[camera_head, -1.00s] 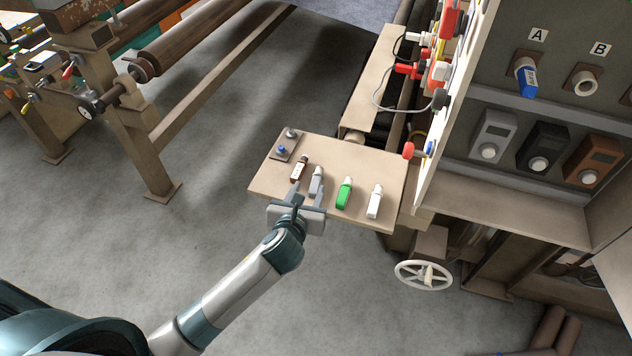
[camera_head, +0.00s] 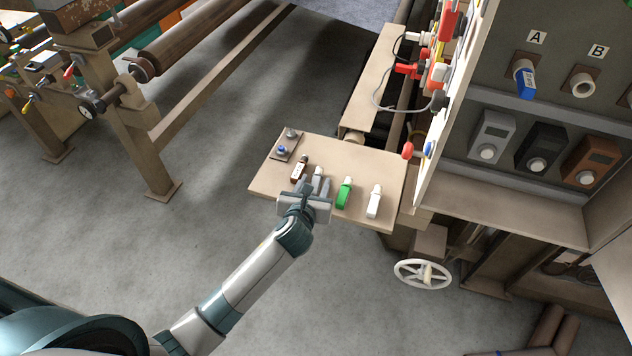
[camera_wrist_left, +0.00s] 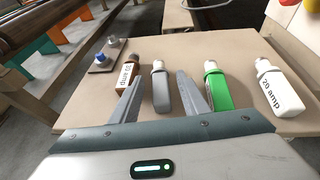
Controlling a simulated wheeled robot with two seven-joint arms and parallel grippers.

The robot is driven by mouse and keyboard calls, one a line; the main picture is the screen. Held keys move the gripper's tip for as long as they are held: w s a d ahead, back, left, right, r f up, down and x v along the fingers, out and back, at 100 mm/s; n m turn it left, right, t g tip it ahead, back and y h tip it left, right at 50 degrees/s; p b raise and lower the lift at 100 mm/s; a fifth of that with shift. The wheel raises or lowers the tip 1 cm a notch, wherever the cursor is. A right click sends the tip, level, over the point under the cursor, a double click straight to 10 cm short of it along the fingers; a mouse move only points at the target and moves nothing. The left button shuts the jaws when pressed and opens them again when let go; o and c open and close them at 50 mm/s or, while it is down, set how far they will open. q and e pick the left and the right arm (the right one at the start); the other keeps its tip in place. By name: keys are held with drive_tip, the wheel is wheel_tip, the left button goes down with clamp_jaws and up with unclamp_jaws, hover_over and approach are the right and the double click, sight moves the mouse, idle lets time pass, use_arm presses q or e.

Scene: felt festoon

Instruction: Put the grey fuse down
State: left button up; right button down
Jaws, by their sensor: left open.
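The grey fuse (camera_head: 317,179) lies on the tan shelf (camera_head: 385,161), between a brown fuse (camera_head: 300,168) and a green fuse (camera_head: 344,193). In the left wrist view the grey fuse (camera_wrist_left: 162,91) shows between the two open fingers of my left gripper (camera_wrist_left: 160,95), its white cap pointing away. A gap shows on each side of it; I cannot tell whether either finger touches it. In the head view my left gripper (camera_head: 315,189) covers the fuse's near end. My right gripper is not in view.
A white fuse (camera_head: 374,201) marked 20 amp lies right of the green one. A small plate with two knobs (camera_head: 286,146) sits at the shelf's far left corner. A blue fuse (camera_head: 525,80) is in socket A; socket B (camera_head: 582,84) is empty. A handwheel (camera_head: 423,274) stands below.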

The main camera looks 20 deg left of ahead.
sight(315, 185)
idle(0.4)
use_arm(q)
clamp_jaws()
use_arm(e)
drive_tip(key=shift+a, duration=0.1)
